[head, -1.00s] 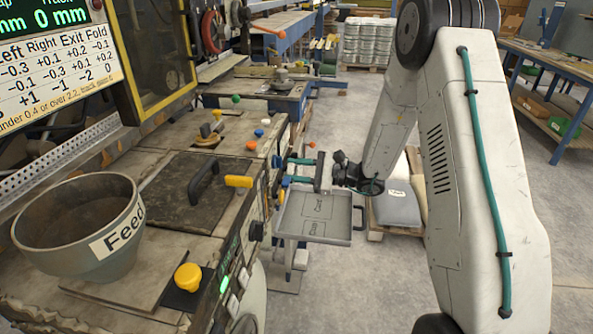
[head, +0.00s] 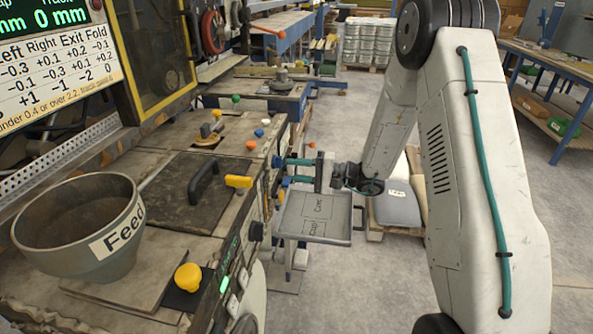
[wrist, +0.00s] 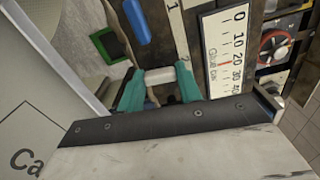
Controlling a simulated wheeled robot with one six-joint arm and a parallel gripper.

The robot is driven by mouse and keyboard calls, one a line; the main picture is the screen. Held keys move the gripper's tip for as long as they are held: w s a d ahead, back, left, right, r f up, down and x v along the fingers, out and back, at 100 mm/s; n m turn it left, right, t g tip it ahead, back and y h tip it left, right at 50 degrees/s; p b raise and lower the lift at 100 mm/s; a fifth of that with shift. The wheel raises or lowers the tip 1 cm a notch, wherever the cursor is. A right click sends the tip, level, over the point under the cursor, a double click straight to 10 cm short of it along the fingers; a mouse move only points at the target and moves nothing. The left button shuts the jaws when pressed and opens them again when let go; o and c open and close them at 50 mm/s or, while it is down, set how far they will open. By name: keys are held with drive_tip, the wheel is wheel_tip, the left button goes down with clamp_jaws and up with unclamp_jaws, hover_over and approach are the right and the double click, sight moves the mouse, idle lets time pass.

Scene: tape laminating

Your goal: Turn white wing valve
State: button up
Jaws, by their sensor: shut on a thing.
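The white wing valve (wrist: 160,76) sits on the machine's side, in the middle of the wrist view. My gripper (wrist: 158,84) has its two teal fingers on either side of the white valve, shut on it. In the head view my gripper (head: 283,171) reaches left to the machine's side, its fingers one above the other. The white valve cannot be made out there.
A blue handle (wrist: 137,20) is close above my fingers in the wrist view. A scale (wrist: 228,50) with a red mark is to the right. A grey tray (head: 329,240) hangs below my gripper. Open floor lies beyond the tray.

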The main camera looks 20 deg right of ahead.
drive_tip(key=shift+f+n, duration=0.1)
drive_tip(key=shift+n, duration=0.6)
drive_tip(key=o, duration=0.7)
drive_tip(key=shift+s+d, duration=0.1)
drive_tip(key=v, duration=0.7)
drive_tip(key=shift+s+d, duration=0.15)
drive_tip(key=shift+d, duration=0.1)
